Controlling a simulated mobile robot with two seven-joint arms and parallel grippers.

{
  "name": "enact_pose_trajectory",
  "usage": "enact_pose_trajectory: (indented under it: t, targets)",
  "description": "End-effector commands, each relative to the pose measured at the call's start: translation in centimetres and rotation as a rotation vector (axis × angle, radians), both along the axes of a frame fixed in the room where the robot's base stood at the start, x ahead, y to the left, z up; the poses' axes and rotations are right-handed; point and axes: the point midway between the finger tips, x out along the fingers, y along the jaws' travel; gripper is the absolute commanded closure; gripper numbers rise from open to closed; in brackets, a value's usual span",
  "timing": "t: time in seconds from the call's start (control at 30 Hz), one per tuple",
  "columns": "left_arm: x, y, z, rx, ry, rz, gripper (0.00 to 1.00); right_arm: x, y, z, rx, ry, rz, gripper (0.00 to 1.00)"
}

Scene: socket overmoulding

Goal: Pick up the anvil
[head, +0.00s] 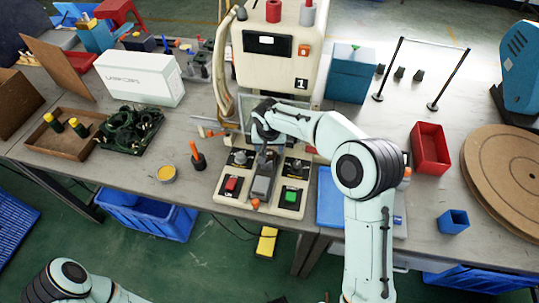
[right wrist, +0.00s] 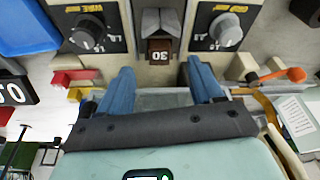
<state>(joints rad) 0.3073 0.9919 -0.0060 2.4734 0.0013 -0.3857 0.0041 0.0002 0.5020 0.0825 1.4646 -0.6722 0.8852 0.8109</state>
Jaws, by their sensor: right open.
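My right gripper (head: 264,148) reaches over the middle of the machine base, in front of its upright body. In the right wrist view its two blue fingers (right wrist: 161,66) are apart with nothing between them. A brown block marked 30 (right wrist: 159,50), with a grey angled piece (right wrist: 161,20) behind it, lies just beyond the gap; I cannot tell whether either is the anvil. In the head view a dark grey part (head: 262,184) sits between the red button and the green button. My left arm shows at the lower left, its gripper out of frame.
The machine body (head: 277,75) rises close behind my right gripper. Dial panels (right wrist: 97,34) flank the centre. A red bin (head: 430,150), a blue box (head: 348,78), a white carton (head: 140,79) and a tray of dark parts (head: 122,133) share the table.

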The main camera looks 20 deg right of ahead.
Motion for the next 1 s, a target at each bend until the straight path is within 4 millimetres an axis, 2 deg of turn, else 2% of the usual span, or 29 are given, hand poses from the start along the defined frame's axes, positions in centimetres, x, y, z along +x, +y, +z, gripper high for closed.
enact_pose_trajectory:
  t: [0.3,0.57,0.6,0.8,1.0]
  targets:
    - [0.4,0.0,0.7,0.000,-0.006,0.000,1.00,1.2,-0.6,-4.1,0.000,0.001,0.000,0.34]
    - [0.4,0.0,0.7,0.000,-0.006,0.000,1.00,1.3,-0.7,-4.5,0.000,0.000,-0.001,0.34]
    - [0.4,0.0,0.7,0.000,-0.006,0.000,1.00,1.3,-0.7,-4.5,0.000,0.000,-0.001,0.38]
    - [0.4,0.0,0.7,0.000,-0.006,0.000,1.00,1.3,-0.6,-4.5,0.000,0.000,0.000,1.00]
    - [0.4,0.0,0.7,0.000,-0.006,0.000,1.00,1.4,-0.6,-4.5,0.000,-0.001,0.001,1.00]
